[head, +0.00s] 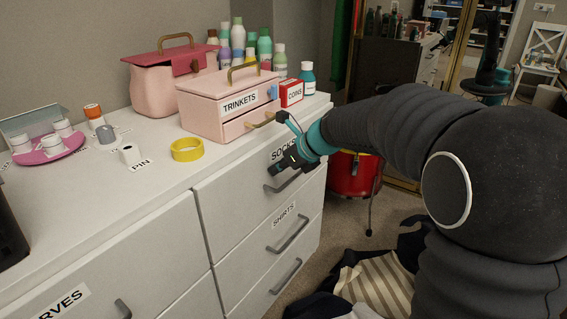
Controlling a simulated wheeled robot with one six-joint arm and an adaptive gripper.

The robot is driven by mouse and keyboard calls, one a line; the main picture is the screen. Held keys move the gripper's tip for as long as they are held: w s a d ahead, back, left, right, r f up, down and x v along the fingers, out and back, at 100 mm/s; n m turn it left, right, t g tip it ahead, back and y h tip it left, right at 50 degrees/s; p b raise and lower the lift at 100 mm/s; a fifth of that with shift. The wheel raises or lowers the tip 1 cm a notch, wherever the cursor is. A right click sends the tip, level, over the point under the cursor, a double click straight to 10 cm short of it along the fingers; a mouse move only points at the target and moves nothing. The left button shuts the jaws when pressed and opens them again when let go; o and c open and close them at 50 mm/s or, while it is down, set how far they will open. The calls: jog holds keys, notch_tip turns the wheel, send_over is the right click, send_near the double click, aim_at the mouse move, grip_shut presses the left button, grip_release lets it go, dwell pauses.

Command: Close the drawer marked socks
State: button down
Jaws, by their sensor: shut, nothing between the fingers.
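The drawer marked socks (228,202) is the top right drawer of the white dresser. Its front looks flush or nearly flush with the drawer below; I cannot tell whether a small gap is left. My gripper (279,165) is shut and empty, right at the drawer front by its label and handle. It partly covers the SOCKS label (281,154). The dark drawer handle (283,184) shows just below the fingers. I cannot tell whether the fingers touch the front.
The shirts drawer (262,235) is below. A pink trinkets box (222,112), a red coins box (291,93) and a yellow ring (187,150) stand on the dresser top.

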jog(key=shift+s+a, duration=0.1)
jog(key=shift+s, duration=0.1)
jog(key=shift+s+d, duration=0.15)
jog(key=shift+d, duration=0.15)
jog(key=s+d+f+v, duration=0.1)
jog(key=d+f+v, duration=0.1)
jog(key=v, duration=1.1)
jog(key=s+d+f+n+g+h, duration=0.1)
jog(key=s+d+f+n+h, duration=0.1)
jog(key=s+f+n, duration=0.35)
jog(key=s+d+f+n+g+h, duration=0.1)
jog(key=s+d+f+n+h, duration=0.15)
jog(key=n, duration=0.65)
jog(key=s+d+n+t+h, duration=0.1)
jog(key=s+d+n, duration=0.1)
jog(key=s+n, duration=0.3)
jog(key=s+d+n+t+h, duration=0.1)
jog(key=s+n, duration=0.4)
jog(key=s, duration=0.8)
jog(key=shift+s+d+r+t+h+p, duration=0.35)
jog(key=shift+d+h, duration=0.1)
jog(key=shift+d, duration=0.4)
